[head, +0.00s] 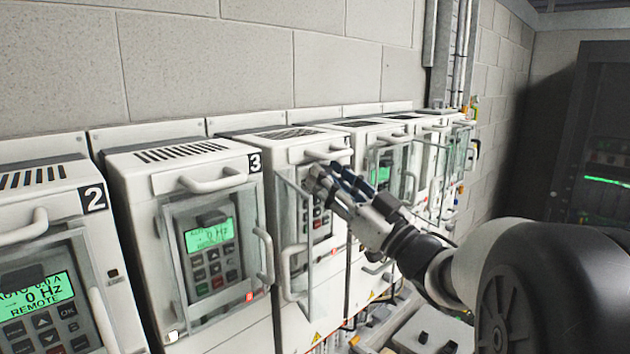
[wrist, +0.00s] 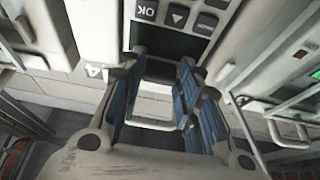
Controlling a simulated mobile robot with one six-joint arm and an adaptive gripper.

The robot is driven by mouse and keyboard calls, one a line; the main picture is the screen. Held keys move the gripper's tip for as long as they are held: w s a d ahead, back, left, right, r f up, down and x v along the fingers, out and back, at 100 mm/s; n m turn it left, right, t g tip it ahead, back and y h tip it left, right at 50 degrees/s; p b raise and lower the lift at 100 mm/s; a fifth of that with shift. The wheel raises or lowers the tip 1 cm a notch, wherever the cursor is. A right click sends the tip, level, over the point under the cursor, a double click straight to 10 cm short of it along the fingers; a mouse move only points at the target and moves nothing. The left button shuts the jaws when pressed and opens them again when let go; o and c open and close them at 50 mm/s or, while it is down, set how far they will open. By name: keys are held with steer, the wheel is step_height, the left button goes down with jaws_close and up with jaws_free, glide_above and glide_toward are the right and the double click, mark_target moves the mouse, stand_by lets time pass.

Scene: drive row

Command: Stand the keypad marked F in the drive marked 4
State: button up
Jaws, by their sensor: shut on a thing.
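The drive marked 4 (head: 284,150) stands right of drive 3, and its 4 label shows upside down in the wrist view (wrist: 95,70). Its clear door (head: 295,225) stands swung open. A grey keypad (head: 322,222) with dark keys is upright at the drive's front opening. My gripper (head: 328,182) is shut on its upper end. In the wrist view the keypad's keys (wrist: 178,14) lie just beyond my fingers (wrist: 160,68). No F mark shows. The fingers partly cover the keypad, and I cannot tell whether it is fully seated.
Drives 2 (head: 93,198) and 3 (head: 254,162) stand to the left with lit green screens. More drives (head: 400,140) continue to the right. A white handle (head: 328,154) juts out just above my fingers. A dark cabinet (head: 590,130) stands at the far right.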

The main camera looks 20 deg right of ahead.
steer(key=shift+f+b, duration=0.1)
steer(key=shift+b, duration=0.25)
stand_by(0.3)
steer(key=shift+f+b, duration=1.25)
steer(key=o, duration=1.1)
